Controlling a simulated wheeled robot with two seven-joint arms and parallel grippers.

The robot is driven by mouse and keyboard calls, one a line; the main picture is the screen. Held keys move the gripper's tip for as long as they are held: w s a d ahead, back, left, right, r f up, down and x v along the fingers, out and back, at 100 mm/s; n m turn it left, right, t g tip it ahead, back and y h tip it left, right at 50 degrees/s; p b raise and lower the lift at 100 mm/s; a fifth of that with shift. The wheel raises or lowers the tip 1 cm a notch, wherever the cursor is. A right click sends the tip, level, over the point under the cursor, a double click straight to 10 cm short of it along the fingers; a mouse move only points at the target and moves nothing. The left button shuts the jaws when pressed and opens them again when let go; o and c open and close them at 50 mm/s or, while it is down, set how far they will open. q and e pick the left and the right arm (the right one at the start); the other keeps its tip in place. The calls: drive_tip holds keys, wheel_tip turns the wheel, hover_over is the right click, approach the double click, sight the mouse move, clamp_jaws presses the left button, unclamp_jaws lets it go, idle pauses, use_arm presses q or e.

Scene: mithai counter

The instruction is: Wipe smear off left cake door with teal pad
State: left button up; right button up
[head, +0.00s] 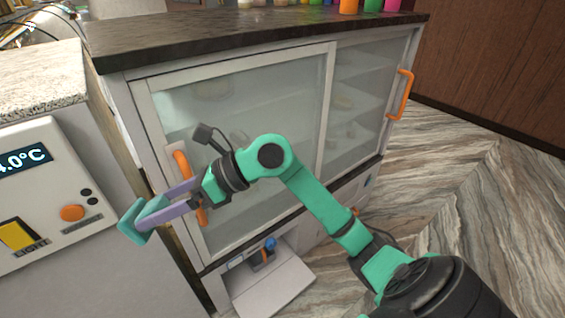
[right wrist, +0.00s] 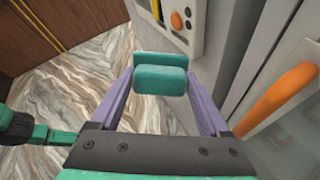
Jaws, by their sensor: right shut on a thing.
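The left cake door (head: 232,130) is a closed glass panel in a grey frame with an orange handle (head: 185,180) on its left side. A faint pale haze shows on its glass, but I cannot make out a clear smear. My right gripper (head: 150,216) is shut on the teal pad (head: 133,222), held out to the left of the door's frame, apart from the glass. In the right wrist view the teal pad (right wrist: 160,80) sits between the purple fingertips, with the orange handle (right wrist: 278,100) to the right. My left gripper is not in view.
A white control panel (head: 55,200) with a temperature display stands left of the cabinet. The right glass door (head: 365,85) has its own orange handle (head: 402,95). A dark countertop (head: 250,35) holds colourful containers. Below, an open flap (head: 272,285) sticks out over the floor.

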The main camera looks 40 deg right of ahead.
drive_tip(key=d+f+m+t+h+b, duration=0.1)
drive_tip(key=d+f+m+t, duration=0.1)
drive_tip(key=d, duration=0.3)
drive_tip(key=d+f+m+t+h+b, duration=0.2)
drive_tip(key=d+f+m+t, duration=0.1)
drive_tip(key=d+f+t, duration=0.1)
drive_tip(key=w+d+f+m+t+h+b, duration=0.1)
drive_tip(key=d+f+m+t+h+b, duration=0.1)
drive_tip(key=d+f, duration=0.3)
drive_tip(key=shift+d+f+m+t, duration=0.1)
drive_tip(key=shift+d+m+t, duration=0.6)
drive_tip(key=shift+d+t, duration=0.15)
drive_tip(key=d+f+m+t+h+b, duration=0.1)
drive_tip(key=d+f+m+t+h, duration=0.2)
drive_tip(key=d, duration=0.6)
drive_tip(key=d+f+m+t+h, duration=0.1)
drive_tip(key=d+f+m+h, duration=0.15)
drive_tip(key=d+h, duration=0.5)
drive_tip(key=shift+y, duration=0.85)
drive_tip(key=shift+w+d+r, duration=0.1)
drive_tip(key=shift+w+d, duration=0.15)
drive_tip(key=shift+w, duration=0.75)
drive_tip(key=shift+w+d+r, duration=0.1)
drive_tip(key=shift+w+d, duration=0.1)
drive_tip(key=shift+w, duration=0.8)
drive_tip(key=shift+w+d+r, duration=0.1)
drive_tip(key=shift+w+d, duration=0.15)
drive_tip(key=shift+w, duration=0.75)
drive_tip(key=shift+w, duration=0.7)
